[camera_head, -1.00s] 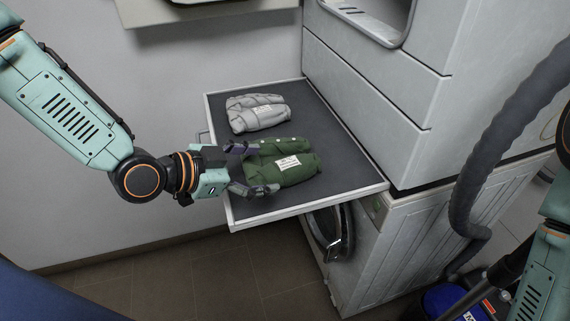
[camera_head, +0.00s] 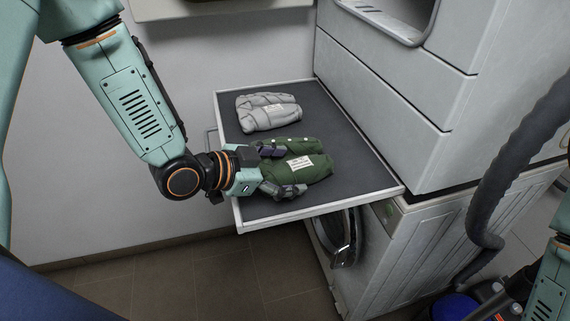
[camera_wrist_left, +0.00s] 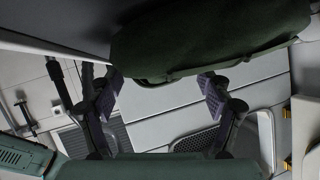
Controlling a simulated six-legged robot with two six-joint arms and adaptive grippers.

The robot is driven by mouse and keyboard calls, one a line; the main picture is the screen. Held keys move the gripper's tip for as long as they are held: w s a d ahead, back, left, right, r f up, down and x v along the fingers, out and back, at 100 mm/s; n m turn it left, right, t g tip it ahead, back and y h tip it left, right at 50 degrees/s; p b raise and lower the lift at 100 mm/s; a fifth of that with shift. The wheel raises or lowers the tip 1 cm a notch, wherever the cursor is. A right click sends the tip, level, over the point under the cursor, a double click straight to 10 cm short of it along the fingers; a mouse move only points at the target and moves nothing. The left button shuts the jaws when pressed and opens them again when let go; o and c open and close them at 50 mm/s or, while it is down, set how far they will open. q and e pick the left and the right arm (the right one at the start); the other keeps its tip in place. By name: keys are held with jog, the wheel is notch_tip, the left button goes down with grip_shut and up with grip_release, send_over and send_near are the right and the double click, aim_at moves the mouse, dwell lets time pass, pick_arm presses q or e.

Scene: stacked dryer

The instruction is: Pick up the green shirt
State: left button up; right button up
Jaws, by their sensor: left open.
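The green shirt (camera_head: 310,167) is a folded bundle with a white label, lying on the dark pull-out shelf (camera_head: 345,150). My left gripper (camera_head: 278,171) is at the shirt's left end, with its fingers open. In the left wrist view the shirt (camera_wrist_left: 205,35) fills the top middle, and the open gripper (camera_wrist_left: 162,92) has one finger on each side of its lower edge. I cannot tell whether the fingers touch the cloth. My right gripper is not in view; only part of my right arm shows at the lower right edge.
A folded grey shirt (camera_head: 268,112) lies behind the green one on the same shelf. The white dryer housing (camera_head: 400,75) rises on the right, above a washer (camera_head: 400,260). A grey hose (camera_head: 490,190) hangs at the right. The shelf's front right is bare.

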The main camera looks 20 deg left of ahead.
pick_arm(q)
jog(key=shift+d+x, duration=0.2)
jog(key=shift+x, duration=0.95)
jog(key=shift+a+r, duration=0.1)
jog(key=shift+a, duration=0.2)
jog(key=shift+d, duration=0.35)
jog(key=c, duration=0.4)
jog(key=shift+s+a, duration=0.1)
jog(key=shift+a, duration=0.15)
jog(key=c, duration=0.5)
jog(key=shift+d, duration=0.1)
jog(key=c, duration=0.6)
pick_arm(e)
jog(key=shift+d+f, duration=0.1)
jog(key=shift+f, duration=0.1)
pick_arm(q)
jog(key=shift+r, duration=0.1)
jog(key=shift+c, duration=0.2)
